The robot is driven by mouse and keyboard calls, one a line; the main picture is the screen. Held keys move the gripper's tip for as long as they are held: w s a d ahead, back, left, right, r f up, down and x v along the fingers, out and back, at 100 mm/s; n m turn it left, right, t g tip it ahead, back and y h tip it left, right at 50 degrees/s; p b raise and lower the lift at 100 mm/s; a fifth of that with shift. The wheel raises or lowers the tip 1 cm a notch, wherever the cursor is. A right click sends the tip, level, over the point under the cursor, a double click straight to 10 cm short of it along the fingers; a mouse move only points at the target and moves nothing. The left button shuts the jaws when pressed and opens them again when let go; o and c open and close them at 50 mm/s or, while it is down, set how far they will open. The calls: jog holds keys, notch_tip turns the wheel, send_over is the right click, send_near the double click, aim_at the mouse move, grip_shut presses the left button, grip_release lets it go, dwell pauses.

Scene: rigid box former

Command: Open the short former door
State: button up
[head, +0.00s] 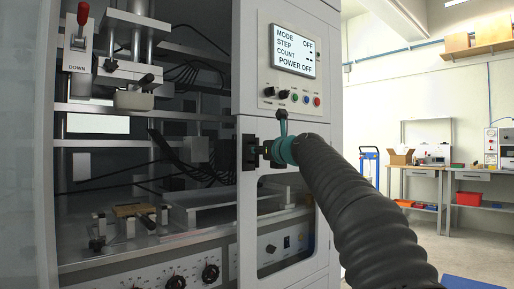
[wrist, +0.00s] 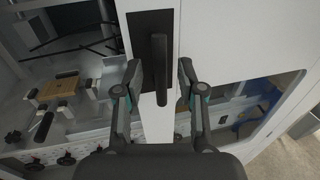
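The short former door (head: 247,225) is the white lower panel with a window, under the control panel in the head view. It looks shut. Its dark upright handle (wrist: 159,68) sits on a black plate (wrist: 143,22) in the wrist view. My gripper (wrist: 160,72) is open, with one finger on each side of the handle and a visible gap to both. In the head view my gripper (head: 263,150) is in front of the black plate at the door's upper left edge, and my arm hides part of the door.
A control panel (head: 293,50) reading POWER OFF is above the door. The machine's bay to the left holds a brown block in a fixture (head: 133,210), metal rails and a red DOWN lever (head: 82,14). Workbenches (head: 412,172) stand back right, with open floor before them.

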jog(key=shift+x, duration=1.1)
grip_shut()
